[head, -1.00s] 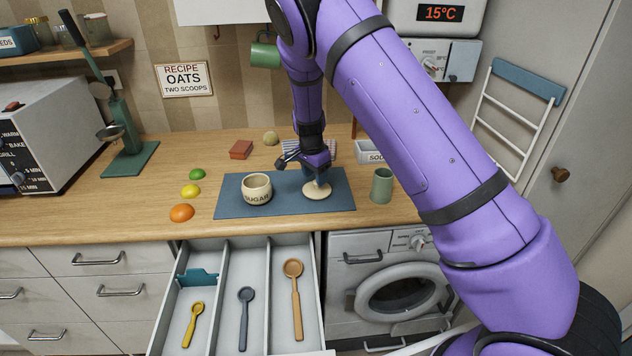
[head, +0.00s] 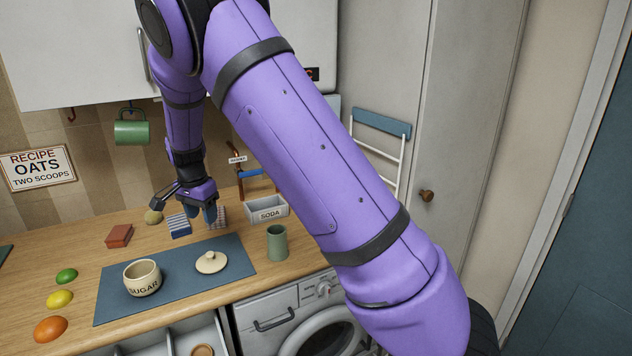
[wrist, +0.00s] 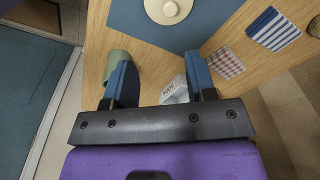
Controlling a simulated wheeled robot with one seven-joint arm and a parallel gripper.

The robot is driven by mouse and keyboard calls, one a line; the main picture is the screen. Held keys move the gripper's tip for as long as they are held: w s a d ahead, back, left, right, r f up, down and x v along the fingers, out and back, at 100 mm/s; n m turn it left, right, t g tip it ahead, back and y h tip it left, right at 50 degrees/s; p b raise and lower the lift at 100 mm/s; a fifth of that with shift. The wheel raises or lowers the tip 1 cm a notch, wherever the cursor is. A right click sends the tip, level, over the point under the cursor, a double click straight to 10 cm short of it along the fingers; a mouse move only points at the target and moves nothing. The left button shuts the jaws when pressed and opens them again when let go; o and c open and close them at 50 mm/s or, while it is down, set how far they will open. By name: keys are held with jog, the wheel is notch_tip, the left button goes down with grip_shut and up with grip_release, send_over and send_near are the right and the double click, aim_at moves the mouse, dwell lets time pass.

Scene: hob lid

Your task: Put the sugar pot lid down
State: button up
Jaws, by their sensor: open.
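The cream sugar pot lid (head: 211,262) lies flat, knob up, on the blue-grey mat (head: 180,268). It also shows at the top of the wrist view (wrist: 168,8). The sugar pot (head: 142,277) stands uncovered on the mat to the left of the lid, with SUGAR on its side. My gripper (head: 204,216) is open and empty, above and behind the lid and apart from it. In the wrist view its two blue fingers (wrist: 159,88) are spread with nothing between them that they hold.
A green cup (head: 277,243) and the white SODA box (head: 268,210) stand right of the mat. A red block (head: 118,236) and several fruits, including an orange (head: 51,329), are on the left. A folded striped cloth (head: 179,226) lies behind. The drawer below is open.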

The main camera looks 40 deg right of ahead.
jog(key=s+d+r+n+t+y, duration=0.1)
jog(key=s+d+r+n, duration=0.2)
jog(key=s+r, duration=0.6)
jog(key=s+d+r+n+t+y, duration=0.1)
jog(key=s+d+r+n+y, duration=0.15)
jog(key=s+r, duration=0.65)
jog(key=s+d+r+n+t+h, duration=0.1)
jog(key=s+r+n, duration=0.1)
jog(key=s, duration=0.9)
jog(key=s+d+r+n+t+h, duration=0.1)
jog(key=s+n, duration=0.4)
jog(key=s, duration=0.6)
jog(key=shift+r+t+h, duration=0.3)
jog(key=shift+r+h, duration=0.05)
jog(key=shift+r, duration=0.05)
